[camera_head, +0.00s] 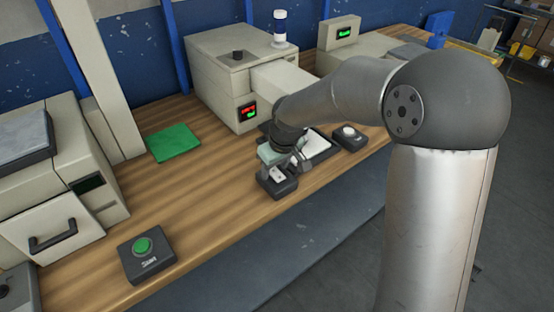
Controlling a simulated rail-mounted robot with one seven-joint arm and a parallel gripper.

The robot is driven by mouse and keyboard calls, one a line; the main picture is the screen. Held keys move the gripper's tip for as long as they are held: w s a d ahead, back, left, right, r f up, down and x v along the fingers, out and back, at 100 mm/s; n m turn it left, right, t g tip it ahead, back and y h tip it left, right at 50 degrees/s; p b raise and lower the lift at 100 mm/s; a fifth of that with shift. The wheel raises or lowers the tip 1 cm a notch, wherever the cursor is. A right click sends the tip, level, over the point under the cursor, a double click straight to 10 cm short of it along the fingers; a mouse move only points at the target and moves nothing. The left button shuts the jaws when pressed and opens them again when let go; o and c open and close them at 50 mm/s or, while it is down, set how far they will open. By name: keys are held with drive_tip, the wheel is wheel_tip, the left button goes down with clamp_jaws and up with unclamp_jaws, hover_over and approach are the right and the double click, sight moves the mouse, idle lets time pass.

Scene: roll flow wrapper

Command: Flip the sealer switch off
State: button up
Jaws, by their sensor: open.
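A small dark switch box (284,190) stands near the front edge of the wooden bench, with a small pale switch on its top. I take it for the sealer switch; its label and the switch's position are too small to read. My gripper (280,172) is open and reaches down right at this box. Its fingers partly cover the box top, and I cannot tell whether they touch the switch. The beige machine (222,85) behind has a small display (248,111) with red and green digits.
A black box with a white button (349,132) stands just right of my gripper, near a pale tray (316,147). A green Start button box (146,254) is at the front left.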

drive_tip(key=v, duration=1.7)
drive_tip(key=shift+r, duration=0.2)
drive_tip(key=shift+s, duration=0.15)
drive_tip(key=s+d+f+m+g+h, duration=0.1)
drive_tip(key=s+d+f+m, duration=0.2)
drive_tip(key=s+d+f, duration=0.3)
drive_tip(key=s+d+f+m, duration=0.4)
drive_tip(key=s+d+f, duration=0.2)
drive_tip(key=s, duration=1.1)
drive_tip(key=shift+d+f+m+g+h, duration=0.15)
drive_tip(key=shift+d+m+g+h, duration=0.2)
drive_tip(key=shift+d, duration=0.6)
